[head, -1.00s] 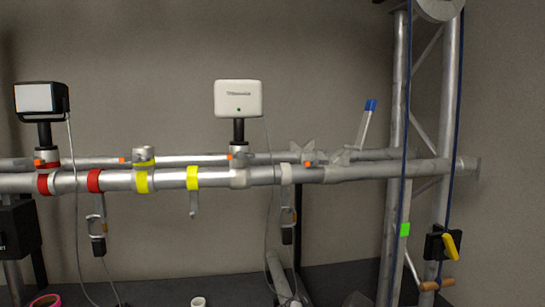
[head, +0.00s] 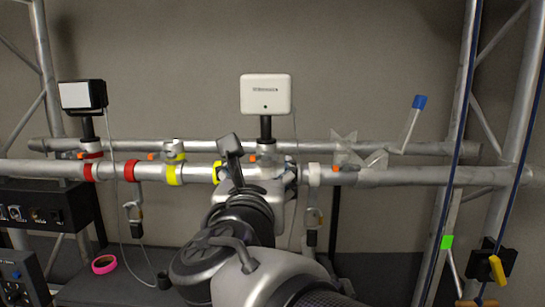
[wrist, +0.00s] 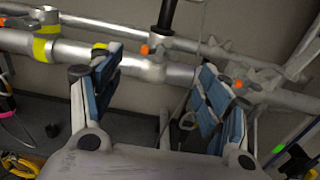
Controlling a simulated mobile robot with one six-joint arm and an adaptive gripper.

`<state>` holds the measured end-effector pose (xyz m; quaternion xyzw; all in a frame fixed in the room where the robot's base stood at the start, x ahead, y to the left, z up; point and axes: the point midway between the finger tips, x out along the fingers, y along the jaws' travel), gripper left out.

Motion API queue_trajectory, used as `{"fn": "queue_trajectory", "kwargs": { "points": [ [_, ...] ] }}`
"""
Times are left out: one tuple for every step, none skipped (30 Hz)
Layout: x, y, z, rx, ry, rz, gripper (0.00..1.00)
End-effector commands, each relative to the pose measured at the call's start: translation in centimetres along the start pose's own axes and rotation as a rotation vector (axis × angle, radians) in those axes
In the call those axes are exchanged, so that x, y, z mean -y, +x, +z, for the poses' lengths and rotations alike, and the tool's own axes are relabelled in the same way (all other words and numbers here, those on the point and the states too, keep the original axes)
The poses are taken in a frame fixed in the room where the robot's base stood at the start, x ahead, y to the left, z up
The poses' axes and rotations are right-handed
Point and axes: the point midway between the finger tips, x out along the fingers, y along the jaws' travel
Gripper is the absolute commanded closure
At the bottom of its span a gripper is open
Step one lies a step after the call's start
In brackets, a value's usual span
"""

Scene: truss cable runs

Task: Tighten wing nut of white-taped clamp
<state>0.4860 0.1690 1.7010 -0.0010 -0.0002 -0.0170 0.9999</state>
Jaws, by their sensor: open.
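The white tape band (head: 314,174) wraps the front tube right of centre in the head view. Just right of it sits a silver clamp with an orange tip (head: 336,168) and pale, wing-like plates (head: 345,148). I cannot make out its wing nut clearly. My gripper (head: 260,163) is open at the front tube, left of the white band and below the white box. In the wrist view my gripper (wrist: 158,63) has its blue-padded fingers apart, with tube between and behind them. An orange tip (wrist: 238,84) shows beyond the right finger. No white tape is clearly visible there.
The white box (head: 266,94) stands on a post above the tubes. Red bands (head: 130,170) and yellow bands (head: 172,175) mark the tubes to the left. A hook with a cable (head: 312,215) hangs below the white band. A blue-tipped lever (head: 419,102) rises at right.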

Motion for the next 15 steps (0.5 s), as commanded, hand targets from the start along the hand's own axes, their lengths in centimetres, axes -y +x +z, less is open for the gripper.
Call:
{"fn": "queue_trajectory", "kwargs": {
  "points": [
    [0.1,1.3,-0.1,-0.002,-0.001,-0.006,0.30],
    [0.1,1.9,0.0,-0.002,-0.002,-0.005,0.30],
    [0.2,2.8,-0.1,-0.003,-0.001,-0.006,0.30],
    [0.2,3.4,-0.1,-0.003,-0.001,-0.005,0.30],
    [0.1,4.0,-0.1,-0.003,-0.001,-0.004,0.30],
    [0.1,4.8,0.0,-0.002,0.000,-0.004,0.30],
    [0.1,5.3,0.0,-0.002,0.000,-0.004,0.30],
    [0.1,5.8,-0.1,-0.003,0.000,-0.004,0.30],
    [0.1,6.4,0.0,-0.002,0.000,-0.003,0.30],
    [0.1,6.8,0.0,-0.001,0.000,-0.003,0.30],
    [0.1,7.2,0.0,-0.002,0.001,-0.003,0.30],
    [0.1,7.6,0.0,-0.001,0.001,-0.002,0.30],
    [0.0,7.9,0.0,-0.001,0.001,-0.001,0.30],
    [0.0,8.1,0.0,-0.001,0.001,-0.001,0.30],
    [0.0,8.3,0.0,-0.001,0.001,-0.001,0.30]
  ]
}}
